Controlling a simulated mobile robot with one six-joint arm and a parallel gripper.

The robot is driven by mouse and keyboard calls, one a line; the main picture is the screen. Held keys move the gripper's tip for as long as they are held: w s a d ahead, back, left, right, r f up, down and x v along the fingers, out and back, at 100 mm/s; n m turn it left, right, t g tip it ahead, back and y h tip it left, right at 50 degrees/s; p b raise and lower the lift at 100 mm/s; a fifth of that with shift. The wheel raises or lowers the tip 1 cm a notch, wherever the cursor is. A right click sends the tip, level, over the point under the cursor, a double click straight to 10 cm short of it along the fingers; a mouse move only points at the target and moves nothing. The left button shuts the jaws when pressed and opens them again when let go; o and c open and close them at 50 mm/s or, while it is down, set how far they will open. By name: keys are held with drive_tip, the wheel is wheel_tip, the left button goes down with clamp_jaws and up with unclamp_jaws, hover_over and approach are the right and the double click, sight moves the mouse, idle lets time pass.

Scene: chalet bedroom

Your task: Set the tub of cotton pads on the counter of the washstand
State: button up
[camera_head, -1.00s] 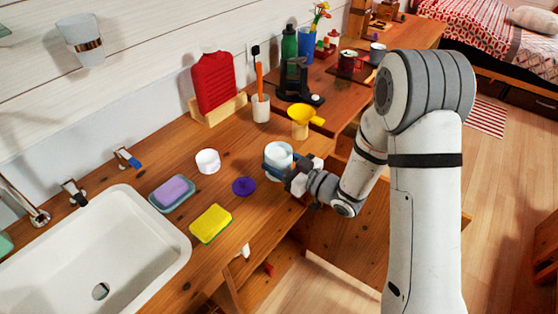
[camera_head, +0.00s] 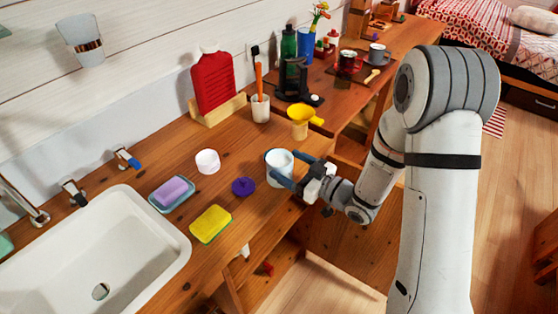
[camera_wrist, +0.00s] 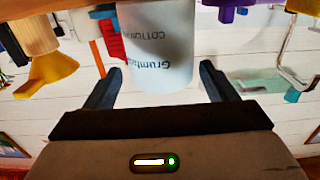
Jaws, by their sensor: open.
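The tub of cotton pads (camera_head: 280,168) is a white cylinder that stands upright on the wooden counter of the washstand (camera_head: 240,140), near its front edge. In the wrist view the tub (camera_wrist: 157,50) shows upside down, with dark lettering partly readable as "COTTON". In the wrist view the gripper (camera_wrist: 160,88) has a gap between each finger and the tub.
A purple knobbed lid (camera_head: 243,187), a white round jar (camera_head: 207,162) and a yellow sponge (camera_head: 210,224) lie left of the tub. A yellow funnel (camera_head: 304,116) stands behind it. The sink (camera_head: 130,225) is at the left.

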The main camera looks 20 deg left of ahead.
drive_tip(key=v, duration=0.8)
drive_tip(key=shift+b, duration=0.4)
